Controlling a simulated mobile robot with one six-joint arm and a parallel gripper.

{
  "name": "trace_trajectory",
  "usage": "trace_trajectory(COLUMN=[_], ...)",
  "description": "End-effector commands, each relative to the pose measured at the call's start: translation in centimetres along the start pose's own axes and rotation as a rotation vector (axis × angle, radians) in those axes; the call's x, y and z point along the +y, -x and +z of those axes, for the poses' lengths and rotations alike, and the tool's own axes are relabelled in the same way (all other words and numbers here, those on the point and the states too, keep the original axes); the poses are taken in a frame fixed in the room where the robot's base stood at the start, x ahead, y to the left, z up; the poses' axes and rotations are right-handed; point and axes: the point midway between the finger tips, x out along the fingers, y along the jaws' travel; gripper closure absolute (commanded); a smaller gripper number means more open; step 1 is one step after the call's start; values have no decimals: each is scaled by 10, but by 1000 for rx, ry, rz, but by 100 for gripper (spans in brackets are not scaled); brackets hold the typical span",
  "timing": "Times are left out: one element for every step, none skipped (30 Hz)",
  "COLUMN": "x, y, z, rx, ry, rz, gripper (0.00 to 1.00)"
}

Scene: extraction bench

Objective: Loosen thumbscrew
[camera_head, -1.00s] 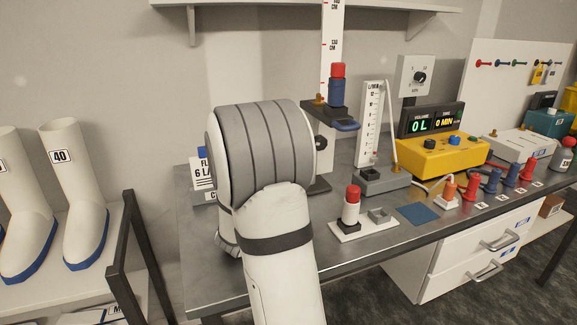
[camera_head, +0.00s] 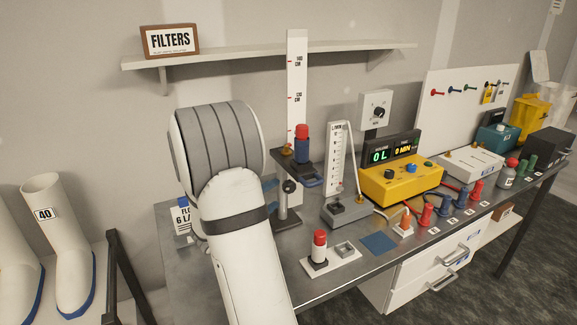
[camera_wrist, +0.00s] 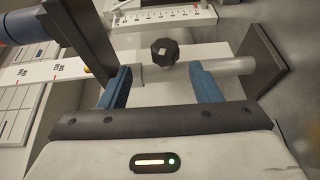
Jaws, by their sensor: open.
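The thumbscrew (camera_head: 289,186) is a small dark knob on the upright post of a height stand with a tall white cm scale (camera_head: 297,80). In the wrist view the thumbscrew (camera_wrist: 164,52) is a black faceted knob beside the pale post. My gripper (camera_wrist: 162,84) is open, its two blue fingers to either side and short of the knob. Nothing is between the fingertips. The knob lies ahead of them, roughly centred, and they do not appear to touch it. In the head view my arm hides most of the gripper.
A dark bracket holding a red-topped blue cylinder (camera_head: 303,145) sits above the thumbscrew. A flow meter (camera_head: 336,160) and a yellow box (camera_head: 400,182) stand to the right. A white plate with a red-capped cylinder (camera_head: 319,248) is near the front edge. A shelf (camera_head: 230,58) hangs above.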

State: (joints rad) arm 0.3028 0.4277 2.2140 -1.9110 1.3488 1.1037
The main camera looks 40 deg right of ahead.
Motion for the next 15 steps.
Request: trace_trajectory(x=[8,7,5,4,3,2,1,0,0,0,-1,-1,-1,-2,-2], y=[0,-1,-1,-1,-1,-2,-4,-6,-10,-14,-18,-25,-30,-35,-42], z=[0,-1,-1,-1,-1,-1,-1,0,0,0,0,0,0,0,1], rx=[-5,-6,-9,-11,-12,-14,-15,-16,-17,-16,-17,-18,-17,-17,-18], ry=[-15,-23,-33,-39,-44,-48,-49,-50,-50,-50,-49,-50,-50,-50,-49], rz=[-29,-44,-59,-69,-76,-83,-86,-87,-87,-87,-87,-87,-87,-87,-87], gripper=[43,43,43,43,43,43,43,43,43,43,43,43,43,43,43])
